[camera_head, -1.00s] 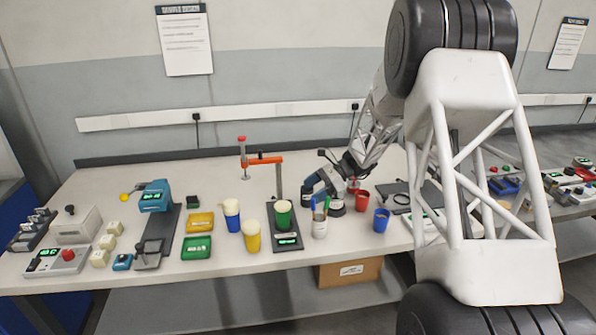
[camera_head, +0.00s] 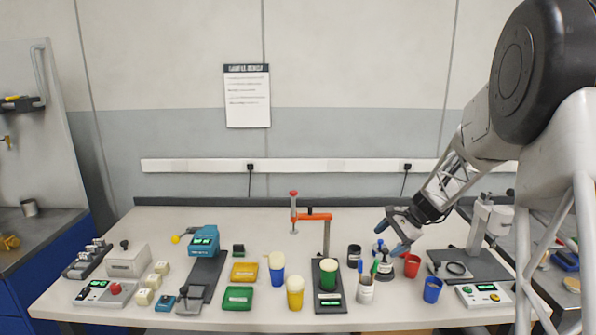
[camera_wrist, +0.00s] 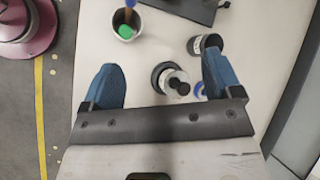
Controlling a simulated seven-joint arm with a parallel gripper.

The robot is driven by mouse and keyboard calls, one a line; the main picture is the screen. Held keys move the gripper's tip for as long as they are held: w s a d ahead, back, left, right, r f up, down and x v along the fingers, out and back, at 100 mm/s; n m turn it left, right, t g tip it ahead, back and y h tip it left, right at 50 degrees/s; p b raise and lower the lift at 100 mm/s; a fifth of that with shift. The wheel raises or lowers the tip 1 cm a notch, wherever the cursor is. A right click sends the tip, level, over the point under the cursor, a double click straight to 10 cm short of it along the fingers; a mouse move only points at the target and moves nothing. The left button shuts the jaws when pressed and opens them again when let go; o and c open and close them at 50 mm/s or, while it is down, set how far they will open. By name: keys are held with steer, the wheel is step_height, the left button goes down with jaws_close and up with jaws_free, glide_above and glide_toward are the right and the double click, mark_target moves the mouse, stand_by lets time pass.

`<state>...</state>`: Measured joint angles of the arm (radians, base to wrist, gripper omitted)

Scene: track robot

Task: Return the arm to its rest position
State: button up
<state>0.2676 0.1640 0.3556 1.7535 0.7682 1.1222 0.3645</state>
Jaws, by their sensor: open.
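My arm reaches in from the right in the head view, bent at the elbow. My gripper (camera_head: 392,238) hangs over the right half of the workbench (camera_head: 160,222), beside a dark-topped bottle (camera_head: 382,269). Its blue fingers are spread apart. In the wrist view, nothing is held between the fingers of my gripper (camera_wrist: 162,66). The bottle (camera_wrist: 172,78) shows below and between them, and a dark jar (camera_wrist: 205,44) lies close to the right finger.
A pen cup (camera_head: 365,291), a red cup (camera_head: 412,266) and a blue cup (camera_head: 432,290) stand near my gripper. An orange-armed stand (camera_head: 326,236) is to the left. A grey stand (camera_head: 487,232) is to the right. The space above the bench is mostly clear.

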steer(key=s+a+r+n+h, duration=0.1)
steer(key=s+a+r+n, duration=0.2)
steer(key=s, duration=0.4)
steer(key=s+a+r+n+h, duration=0.1)
steer(key=s+a+r+h, duration=0.1)
steer(key=s+r, duration=0.45)
steer(key=s+a+r+n+h, duration=0.1)
steer(key=s+a+r+n, duration=0.15)
steer(key=s, duration=0.65)
steer(key=s+a+n+t+h, duration=0.1)
steer(key=s+n+h, duration=0.3)
steer(key=s, duration=2)
steer(key=shift+a+f+n+t, duration=0.2)
steer(key=shift+a+n+t, duration=0.1)
steer(key=shift+n, duration=0.45)
